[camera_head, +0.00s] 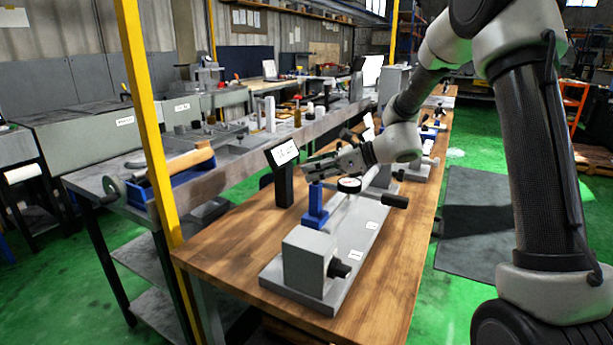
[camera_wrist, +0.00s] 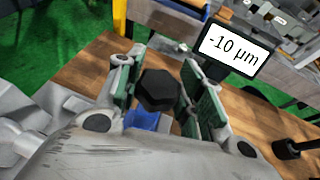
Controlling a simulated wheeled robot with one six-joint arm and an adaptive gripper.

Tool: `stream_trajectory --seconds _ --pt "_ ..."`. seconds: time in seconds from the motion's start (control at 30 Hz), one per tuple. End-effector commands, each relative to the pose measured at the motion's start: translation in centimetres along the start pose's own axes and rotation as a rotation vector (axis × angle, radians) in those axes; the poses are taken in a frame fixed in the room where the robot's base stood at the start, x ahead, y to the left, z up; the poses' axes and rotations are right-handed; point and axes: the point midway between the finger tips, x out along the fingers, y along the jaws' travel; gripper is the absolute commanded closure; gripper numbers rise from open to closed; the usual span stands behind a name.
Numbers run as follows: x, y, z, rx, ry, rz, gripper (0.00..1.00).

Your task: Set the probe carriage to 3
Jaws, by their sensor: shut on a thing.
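The probe carriage (camera_head: 316,207) is a blue upright block on the far side of the long grey fixture base (camera_head: 345,250), past the grey box-shaped block. Small white labels (camera_head: 372,226) lie along the base's near side, their digits too small to read surely. The carriage stands roughly level with this label. My gripper (camera_head: 318,172) is at the top of the carriage, its fingers on both sides of a black hexagonal knob (camera_wrist: 158,91) in the wrist view. It is shut on this knob. A blue part (camera_wrist: 143,119) shows below the knob. The knob hides much of the carriage.
A display (camera_head: 283,153) on a black post stands left of the carriage; in the wrist view its screen (camera_wrist: 229,49) reads -10 µm. The wooden bench (camera_head: 235,248) is clear at front left.

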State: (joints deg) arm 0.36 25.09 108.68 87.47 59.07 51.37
Motion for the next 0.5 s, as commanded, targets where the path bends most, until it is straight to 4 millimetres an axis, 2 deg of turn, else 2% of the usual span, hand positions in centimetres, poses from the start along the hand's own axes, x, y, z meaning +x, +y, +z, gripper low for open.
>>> stream_trajectory --seconds 0.03,0.2,0.5 --pt "-0.3 -1.9 -0.2 -0.001 0.000 -0.005 1.00" --pt "-1.4 -7.6 -0.7 -0.001 0.000 -0.005 1.00" --pt "-3.1 -16.6 -1.4 -0.001 0.000 -0.005 1.00"
